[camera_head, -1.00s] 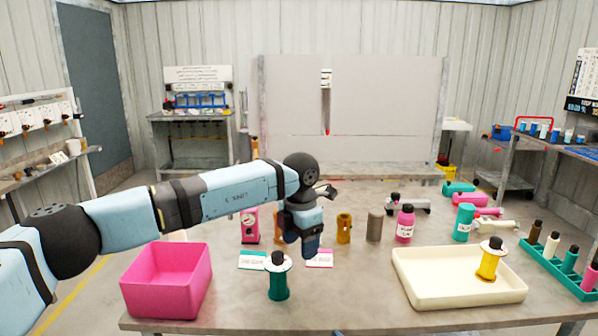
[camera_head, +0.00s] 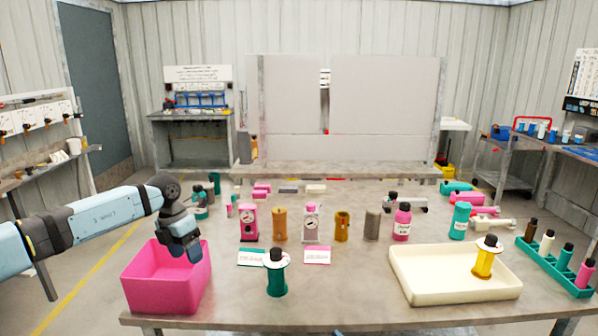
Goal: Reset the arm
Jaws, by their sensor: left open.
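My left arm comes in from the left. Its gripper (camera_head: 187,248) points down over the back right part of the pink bin (camera_head: 165,285) at the table's front left. The gripper is open, and I see nothing held in it. I cannot tell whether the fingertips reach below the bin's rim. My right arm and gripper are not in view.
On the table (camera_head: 340,290) stand a teal spool (camera_head: 276,278), a cream tray (camera_head: 440,290) holding a yellow spool (camera_head: 484,262), a pink pump (camera_head: 249,222), a pink bottle (camera_head: 402,222) and a teal rack (camera_head: 550,265). The front middle is clear.

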